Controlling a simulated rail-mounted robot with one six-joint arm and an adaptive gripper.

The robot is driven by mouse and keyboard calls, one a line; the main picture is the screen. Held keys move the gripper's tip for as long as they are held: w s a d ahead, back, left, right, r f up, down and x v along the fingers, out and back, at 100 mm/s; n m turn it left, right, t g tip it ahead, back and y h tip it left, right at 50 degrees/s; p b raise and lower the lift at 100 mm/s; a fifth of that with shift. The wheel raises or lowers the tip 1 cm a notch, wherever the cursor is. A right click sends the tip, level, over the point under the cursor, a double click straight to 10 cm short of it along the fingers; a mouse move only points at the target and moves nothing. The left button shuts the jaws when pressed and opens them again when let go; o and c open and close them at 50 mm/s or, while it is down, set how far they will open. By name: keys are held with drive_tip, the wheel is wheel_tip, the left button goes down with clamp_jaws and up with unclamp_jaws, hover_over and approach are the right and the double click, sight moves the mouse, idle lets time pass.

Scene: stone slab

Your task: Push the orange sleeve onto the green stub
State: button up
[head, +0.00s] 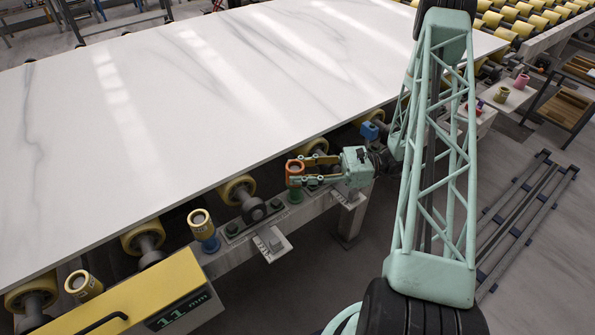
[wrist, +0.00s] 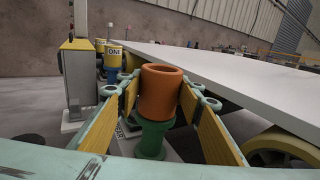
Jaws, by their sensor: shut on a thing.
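The orange sleeve (head: 295,169) is an open-topped tube at the beam beside the slab's edge. It also shows upright in the middle of the wrist view (wrist: 160,93). The green stub (head: 295,195) stands on the beam directly under the sleeve; its flange and base show in the wrist view (wrist: 152,137). The sleeve's lower end is at the stub's flange; I cannot tell how far it is over the stub. My gripper (head: 300,173) is shut on the sleeve from the right, with a yellow-padded finger on either side.
The white slab (head: 180,100) lies on yellow rollers (head: 237,188) close behind the sleeve. A yellow sleeve on a blue stub (head: 204,238) stands to the left. A yellow box reading "11 mm" (head: 140,290) is at the front left. A blue stub (head: 370,130) is to the right.

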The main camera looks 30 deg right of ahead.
drive_tip(key=shift+f, duration=0.15)
drive_tip(key=o, duration=1)
drive_tip(key=shift+d, duration=0.1)
drive_tip(key=shift+v, duration=5.95)
